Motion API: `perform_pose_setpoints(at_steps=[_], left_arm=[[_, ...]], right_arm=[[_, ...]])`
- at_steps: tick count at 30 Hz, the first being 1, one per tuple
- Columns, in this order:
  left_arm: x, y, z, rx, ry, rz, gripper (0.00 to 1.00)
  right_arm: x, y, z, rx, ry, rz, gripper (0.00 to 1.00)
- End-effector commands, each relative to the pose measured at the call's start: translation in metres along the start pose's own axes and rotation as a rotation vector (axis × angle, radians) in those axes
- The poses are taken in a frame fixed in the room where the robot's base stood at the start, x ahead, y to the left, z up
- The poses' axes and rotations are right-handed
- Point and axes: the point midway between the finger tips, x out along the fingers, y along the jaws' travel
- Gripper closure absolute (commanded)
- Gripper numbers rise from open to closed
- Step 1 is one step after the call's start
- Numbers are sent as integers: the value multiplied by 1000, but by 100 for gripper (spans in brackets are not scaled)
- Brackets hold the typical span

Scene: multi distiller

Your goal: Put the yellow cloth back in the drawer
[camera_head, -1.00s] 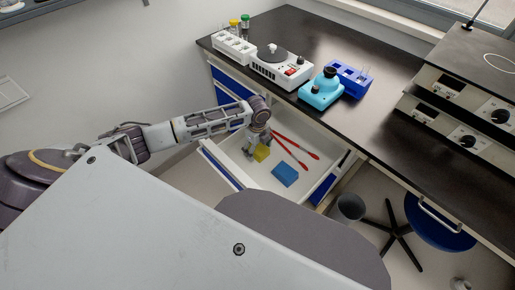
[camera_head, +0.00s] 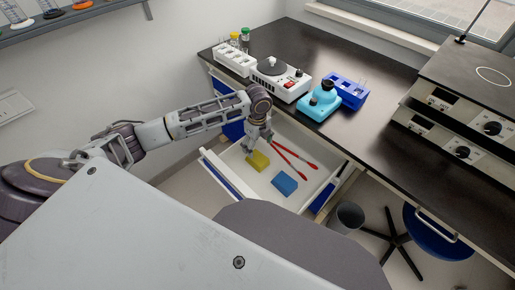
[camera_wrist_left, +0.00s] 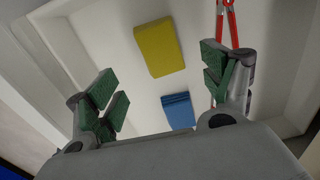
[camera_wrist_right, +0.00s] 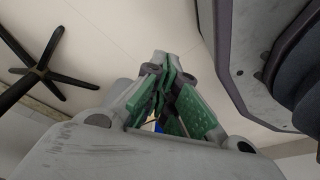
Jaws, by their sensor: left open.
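The yellow cloth (camera_head: 257,161) is a flat folded block lying on the floor of the open white drawer (camera_head: 226,174). My left gripper (camera_head: 256,143) is over the drawer, close above the cloth at its far left side. In the left wrist view its fingers (camera_wrist_left: 163,88) are spread and empty, and the yellow cloth (camera_wrist_left: 159,47) lies beyond them, apart from both. My right gripper shows only in the right wrist view (camera_wrist_right: 171,68), with its fingers together and nothing visible between them.
A blue block-like cloth (camera_head: 284,183) and red-handled tools (camera_head: 297,157) lie in the same drawer. The black bench (camera_head: 345,130) above carries a white tube rack, a white device, a turquoise device and a blue rack. A bin (camera_head: 347,217) and stool stand at right.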

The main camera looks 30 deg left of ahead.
Motion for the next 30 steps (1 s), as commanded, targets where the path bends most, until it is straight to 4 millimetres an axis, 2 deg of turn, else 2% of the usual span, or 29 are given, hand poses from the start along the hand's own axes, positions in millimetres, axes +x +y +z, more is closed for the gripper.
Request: perform_pose_setpoints(at_steps=[3,9,30], left_arm=[[-13,0,0,-1,0,0,18],[-22,0,0,-1,0,0,18],[-27,0,0,-1,1,1,18]], right_arm=[[3,2,5,0,2,3,100],[6,4,9,0,6,5,100],[7,5,14,0,1,6,100]])
